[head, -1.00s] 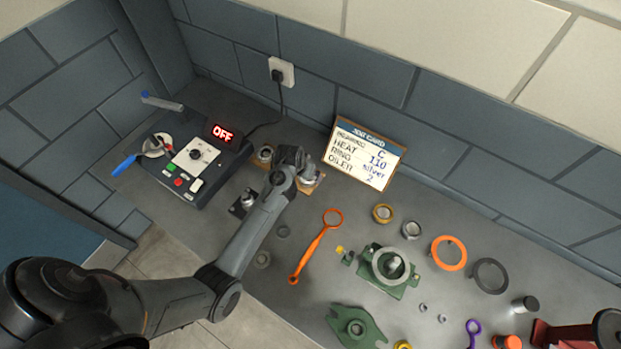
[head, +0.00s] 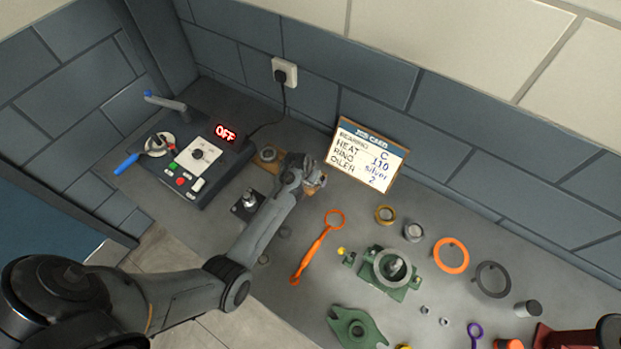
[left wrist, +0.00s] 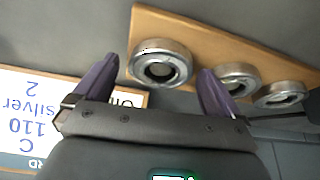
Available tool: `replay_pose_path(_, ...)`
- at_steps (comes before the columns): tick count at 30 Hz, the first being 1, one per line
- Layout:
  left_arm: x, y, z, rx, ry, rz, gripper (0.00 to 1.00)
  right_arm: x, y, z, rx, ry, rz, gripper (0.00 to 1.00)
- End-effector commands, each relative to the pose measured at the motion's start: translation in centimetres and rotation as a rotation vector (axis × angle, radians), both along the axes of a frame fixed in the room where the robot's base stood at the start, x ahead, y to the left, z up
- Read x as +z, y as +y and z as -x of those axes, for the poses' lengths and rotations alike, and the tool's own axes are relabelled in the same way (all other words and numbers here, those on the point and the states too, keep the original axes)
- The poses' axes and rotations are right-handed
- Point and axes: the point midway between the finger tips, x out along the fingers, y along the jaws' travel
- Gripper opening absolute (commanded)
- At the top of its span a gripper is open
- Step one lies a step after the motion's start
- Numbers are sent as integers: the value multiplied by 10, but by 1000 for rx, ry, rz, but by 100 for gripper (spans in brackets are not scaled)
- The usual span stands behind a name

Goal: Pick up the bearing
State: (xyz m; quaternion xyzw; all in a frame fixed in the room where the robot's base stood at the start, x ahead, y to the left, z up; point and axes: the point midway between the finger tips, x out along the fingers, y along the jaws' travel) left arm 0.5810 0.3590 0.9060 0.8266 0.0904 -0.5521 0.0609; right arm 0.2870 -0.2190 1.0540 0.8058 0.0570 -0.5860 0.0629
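Three silver ring-shaped bearings sit in a row on a wooden board (left wrist: 215,48) in the left wrist view: an end bearing (left wrist: 161,63), a middle bearing (left wrist: 233,78) and a far bearing (left wrist: 281,95). My left gripper (left wrist: 158,75) is open, its two purple fingers on either side of the end bearing. I cannot tell whether they touch it. In the head view my left gripper (head: 312,180) covers most of the board, and one bearing (head: 267,154) shows at its left end. My right gripper is not in view.
The job card (head: 366,155) stands just right of my left gripper. A heater unit (head: 196,155) reading OFF is at the left. An orange spanner (head: 316,250), green housing (head: 390,268), orange ring (head: 451,255) and dark ring (head: 492,279) lie to the right.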

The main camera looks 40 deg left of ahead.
Motion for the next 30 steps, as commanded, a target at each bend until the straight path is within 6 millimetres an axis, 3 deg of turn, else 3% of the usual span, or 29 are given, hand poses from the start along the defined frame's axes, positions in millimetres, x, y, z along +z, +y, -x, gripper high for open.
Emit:
replay_pose_path(2, 0, 0, 0, 0, 0, 0, 85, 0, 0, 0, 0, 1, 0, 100)
replay_pose_path(12, 0, 0, 0, 0, 0, 0, 34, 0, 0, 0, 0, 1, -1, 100)
replay_pose_path(23, 5, 1, -1, 0, -3, -2, 34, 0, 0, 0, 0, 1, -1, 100)
replay_pose_path(30, 27, 1, -1, -1, -4, -4, 34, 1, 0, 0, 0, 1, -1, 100)
